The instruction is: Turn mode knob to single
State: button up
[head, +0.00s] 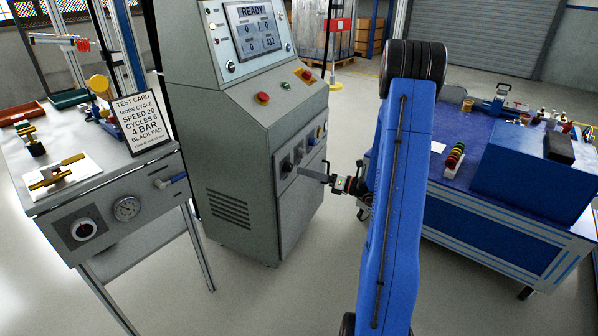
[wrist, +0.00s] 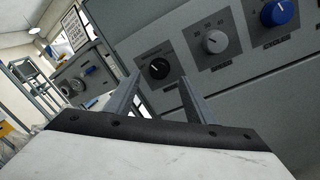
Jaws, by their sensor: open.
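A round black knob (wrist: 158,68), which looks like the mode knob, sits on the grey panel in the wrist view. Its label is too small to read and its pointer setting is unclear. My gripper (wrist: 160,77) is open, with one finger on each side of the black knob in that picture. I cannot tell whether the fingers touch it. In the head view my gripper (head: 302,172) is at the front of the grey machine cabinet (head: 255,150), close to the lower knob panel (head: 286,185).
A grey knob (wrist: 213,42) and a blue knob (wrist: 277,12) sit to the right of the black one. The cabinet screen (head: 252,27) reads READY. A test card (head: 140,122) stands on the left bench (head: 120,185). A blue workbench (head: 440,195) stands at right.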

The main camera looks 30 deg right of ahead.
jog(key=v, duration=1.2)
jog(key=shift+s, duration=0.15)
jog(key=s+a+r+n+g, duration=0.3)
jog(key=a+n+g, duration=0.15)
jog(key=a, duration=0.35)
jog(key=s+a+r+n+g, duration=0.2)
jog(key=s+a+n+g, duration=0.15)
jog(key=a+n, duration=0.4)
jog(key=s+a+r+n+g, duration=0.2)
jog(key=a+r+n+g, duration=0.15)
jog(key=a, duration=0.65)
jog(key=s+a+n+g+h, duration=0.3)
jog(key=s+a+n+h, duration=0.15)
jog(key=s+n, duration=0.45)
jog(key=s+d+r+n+t+h, duration=0.1)
jog(key=s+r+n+t+h, duration=0.3)
jog(key=n, duration=0.7)
jog(key=s+r+h, duration=0.2)
jog(key=s, duration=0.2)
